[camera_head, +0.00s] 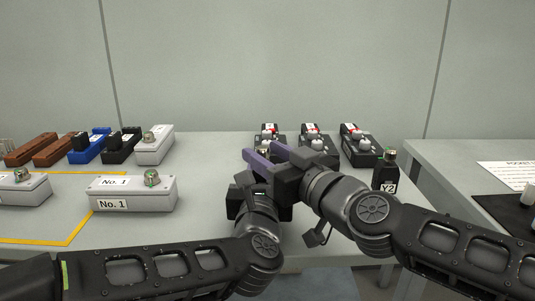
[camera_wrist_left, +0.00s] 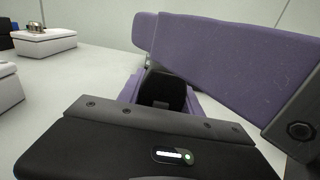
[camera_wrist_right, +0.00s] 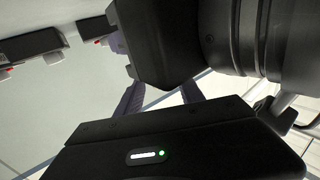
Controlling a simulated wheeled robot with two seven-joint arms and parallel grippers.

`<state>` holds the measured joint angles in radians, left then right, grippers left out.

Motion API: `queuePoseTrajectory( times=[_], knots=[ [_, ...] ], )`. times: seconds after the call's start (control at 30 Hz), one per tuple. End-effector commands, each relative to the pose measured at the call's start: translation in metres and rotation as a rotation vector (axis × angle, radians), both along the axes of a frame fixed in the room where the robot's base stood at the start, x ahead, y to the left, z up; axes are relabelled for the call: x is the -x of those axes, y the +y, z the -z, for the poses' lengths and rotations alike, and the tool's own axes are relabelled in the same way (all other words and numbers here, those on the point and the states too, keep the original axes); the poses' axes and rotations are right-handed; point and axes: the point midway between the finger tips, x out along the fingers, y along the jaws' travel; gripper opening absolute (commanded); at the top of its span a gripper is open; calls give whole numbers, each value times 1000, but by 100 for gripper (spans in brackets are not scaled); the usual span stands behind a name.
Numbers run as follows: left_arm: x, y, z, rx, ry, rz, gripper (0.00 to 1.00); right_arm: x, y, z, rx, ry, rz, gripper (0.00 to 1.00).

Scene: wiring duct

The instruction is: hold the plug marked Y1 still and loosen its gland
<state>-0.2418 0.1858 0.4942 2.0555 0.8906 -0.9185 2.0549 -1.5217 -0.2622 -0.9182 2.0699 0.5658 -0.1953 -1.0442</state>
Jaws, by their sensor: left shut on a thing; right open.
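My left gripper (camera_wrist_left: 162,100) is shut on a black plug (camera_wrist_left: 163,86); the plug's dark body shows between its purple fingers in the left wrist view. No marking on it can be read. My right gripper (camera_head: 264,155) is open, its purple fingers above and across my left gripper in the head view. A small metallic tip (camera_head: 263,151) shows between these fingers; it may be the gland. In the left wrist view a right finger (camera_wrist_left: 240,62) hides the plug's upper part. Contact between the right fingers and the gland cannot be told.
A black plug marked Y2 (camera_head: 386,172) stands right of my right wrist. Several black boxes with red parts (camera_head: 312,143) stand behind. White boxes, one marked No. 1 (camera_head: 133,194), and coloured housings (camera_head: 88,147) are at left. Another table (camera_head: 425,160) is at right.

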Motion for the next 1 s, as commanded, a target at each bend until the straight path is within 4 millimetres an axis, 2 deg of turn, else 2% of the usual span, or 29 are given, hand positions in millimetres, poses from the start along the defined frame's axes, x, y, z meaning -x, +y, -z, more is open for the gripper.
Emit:
queuePoseTrajectory(
  times=[0.17, 0.7, 1.0],
  knots=[
    [0, 0, -1, 0, -1, 0, 0, 0, 0, 0, 0, 0, 0, 44],
    [0, 0, 0, 0, -1, 0, 0, 0, 0, 0, -1, 1, 0, 0],
    [0, 0, 0, 0, -1, 0, 0, 0, 0, 0, -1, 1, -1, 0]
  ],
)
